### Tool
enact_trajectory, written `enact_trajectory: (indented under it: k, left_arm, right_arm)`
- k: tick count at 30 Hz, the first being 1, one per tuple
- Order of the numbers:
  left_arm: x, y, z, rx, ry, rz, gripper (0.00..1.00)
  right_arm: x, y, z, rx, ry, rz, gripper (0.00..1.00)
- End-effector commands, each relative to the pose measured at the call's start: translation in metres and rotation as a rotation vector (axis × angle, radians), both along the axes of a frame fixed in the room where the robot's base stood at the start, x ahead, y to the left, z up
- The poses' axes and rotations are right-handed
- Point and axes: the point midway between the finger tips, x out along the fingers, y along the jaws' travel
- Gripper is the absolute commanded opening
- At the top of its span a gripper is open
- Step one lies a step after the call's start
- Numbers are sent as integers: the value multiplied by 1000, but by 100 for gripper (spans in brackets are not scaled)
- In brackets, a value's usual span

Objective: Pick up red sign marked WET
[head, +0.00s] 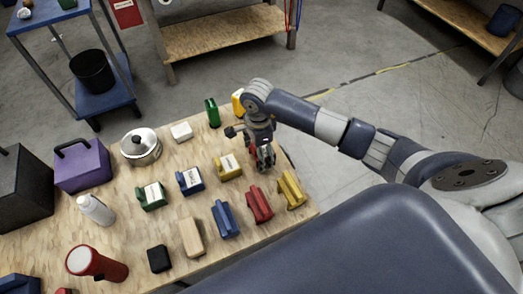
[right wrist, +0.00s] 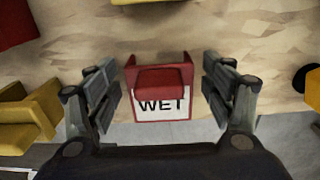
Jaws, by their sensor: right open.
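The red sign (right wrist: 160,78) shows in the right wrist view, with a white label reading WET on its lower part. It stands on the wooden table between the two fingers of my right gripper (right wrist: 161,92). The gripper is open, with a gap on each side of the sign. In the head view my right gripper (head: 262,152) is over the table's right part, and the red sign is mostly hidden beneath and behind it. My left gripper is in neither view.
On the table (head: 125,222), a yellow labelled sign (head: 228,168) stands left of the gripper. A red block (head: 259,205) and a yellow block (head: 291,190) stand nearer me. Green (head: 212,113) and yellow items stand behind. Floor is clear right of the table.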

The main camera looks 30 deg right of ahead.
Motion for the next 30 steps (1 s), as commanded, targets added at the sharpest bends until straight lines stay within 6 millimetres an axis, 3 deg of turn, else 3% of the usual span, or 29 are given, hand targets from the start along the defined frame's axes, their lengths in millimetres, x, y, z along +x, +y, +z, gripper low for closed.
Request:
enact_trajectory:
  k: [6,13,23,30]
  left_arm:
    - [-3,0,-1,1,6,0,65]
    - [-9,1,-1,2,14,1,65]
    - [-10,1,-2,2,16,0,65]
    - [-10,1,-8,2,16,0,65]
  right_arm:
    - [0,0,-1,1,-1,1,75]
    - [0,0,-1,1,-1,1,25]
    - [1,0,2,1,-2,0,25]
    - [3,-1,38,1,-8,2,25]
